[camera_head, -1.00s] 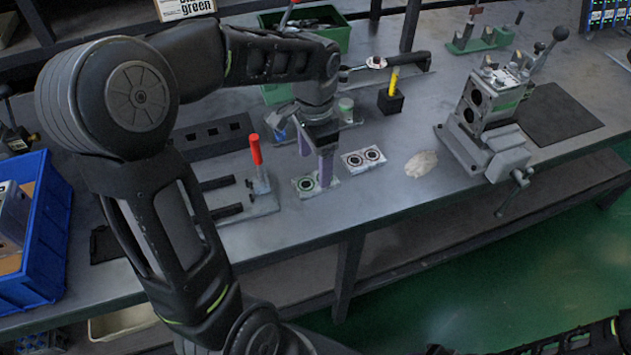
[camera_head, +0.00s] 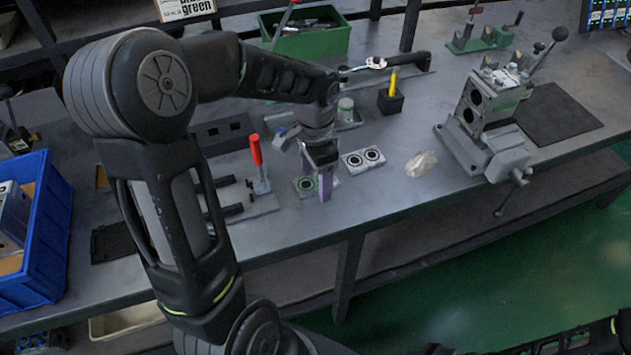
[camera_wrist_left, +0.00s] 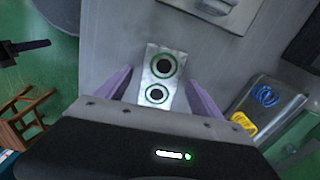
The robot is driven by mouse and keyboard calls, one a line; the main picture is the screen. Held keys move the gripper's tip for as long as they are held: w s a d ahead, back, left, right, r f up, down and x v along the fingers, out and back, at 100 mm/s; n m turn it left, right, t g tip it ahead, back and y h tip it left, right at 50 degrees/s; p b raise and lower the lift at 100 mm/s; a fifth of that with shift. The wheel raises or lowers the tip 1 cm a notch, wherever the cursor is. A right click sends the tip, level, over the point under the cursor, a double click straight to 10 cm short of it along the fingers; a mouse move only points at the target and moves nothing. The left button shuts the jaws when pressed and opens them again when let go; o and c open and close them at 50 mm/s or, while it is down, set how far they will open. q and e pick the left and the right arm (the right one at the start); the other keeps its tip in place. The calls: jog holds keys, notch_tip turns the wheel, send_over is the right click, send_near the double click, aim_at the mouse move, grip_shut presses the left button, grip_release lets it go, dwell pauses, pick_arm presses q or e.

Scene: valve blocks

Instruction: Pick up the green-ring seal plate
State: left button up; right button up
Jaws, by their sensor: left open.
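The green-ring seal plate (camera_head: 304,185) lies flat on the grey bench, partly hidden behind my left gripper in the head view. In the left wrist view the plate (camera_wrist_left: 160,78) is a pale rectangle with two dark holes, each with a green ring. My left gripper (camera_head: 322,190) points down over it. Its purple fingers stand apart, one on each side of the plate's near end (camera_wrist_left: 167,97), with nothing held between them. A second seal plate (camera_head: 363,160) with dark rings lies just to the right. My right gripper is not in view.
A red-handled fixture (camera_head: 259,170) stands just left of the plate. A crumpled pale rag (camera_head: 421,163) and a grey valve block in a vise (camera_head: 487,115) are to the right. A blue bin (camera_head: 45,240) sits at far left. The front bench strip is clear.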

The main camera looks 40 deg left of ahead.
pick_arm(q)
jog(key=shift+c, duration=0.2)
grip_shut()
dwell(0.7)
